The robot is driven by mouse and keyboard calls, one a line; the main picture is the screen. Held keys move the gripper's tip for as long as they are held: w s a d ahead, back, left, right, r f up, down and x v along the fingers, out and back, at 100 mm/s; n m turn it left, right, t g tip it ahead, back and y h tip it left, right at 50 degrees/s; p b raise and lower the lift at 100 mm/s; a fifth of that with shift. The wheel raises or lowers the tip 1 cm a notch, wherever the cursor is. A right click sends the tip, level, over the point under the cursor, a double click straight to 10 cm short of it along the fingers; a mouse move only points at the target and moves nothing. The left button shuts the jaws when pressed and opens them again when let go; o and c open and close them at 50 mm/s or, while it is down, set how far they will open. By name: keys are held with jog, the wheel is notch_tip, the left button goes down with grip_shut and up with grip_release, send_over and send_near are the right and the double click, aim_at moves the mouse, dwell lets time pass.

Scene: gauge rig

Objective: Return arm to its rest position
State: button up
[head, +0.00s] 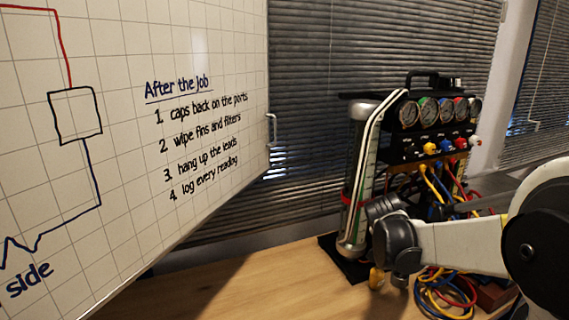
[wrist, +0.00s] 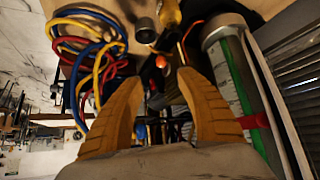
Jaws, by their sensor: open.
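My arm (head: 455,245) reaches in from the right edge in the head view, its white links bent low in front of the gauge rig (head: 425,115). My gripper (wrist: 163,82) shows in the wrist view as two thick orange-yellow fingers spread apart, with nothing held between them. In the head view the wrist hangs low over the bench at the foot of the rig's glass cylinder (head: 356,180), and the fingers are mostly hidden. The cylinder with its green scale (wrist: 232,85) stands close to the right finger in the wrist view; whether they touch is unclear.
Coiled red, blue and yellow hoses (head: 445,290) lie on the wooden bench (head: 230,285) beside my wrist; they also show at upper left in the wrist view (wrist: 85,45). A whiteboard (head: 200,60) fills the left. Blinds (head: 320,60) hang behind. The bench left of the rig is clear.

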jog(key=s+a+r+n+y, duration=0.1)
jog(key=s+a, duration=0.4)
jog(key=s, duration=0.5)
jog(key=s+a+r+n+y, duration=0.1)
jog(key=s+a+n, duration=0.3)
jog(key=s, duration=0.6)
jog(key=s+a+r+n+y, duration=0.1)
jog(key=s+a, duration=0.4)
jog(key=s, duration=0.5)
jog(key=shift+s+a+n+t+y, duration=0.2)
jog(key=shift+a+n+t+y, duration=0.15)
jog(key=shift+n+y, duration=0.55)
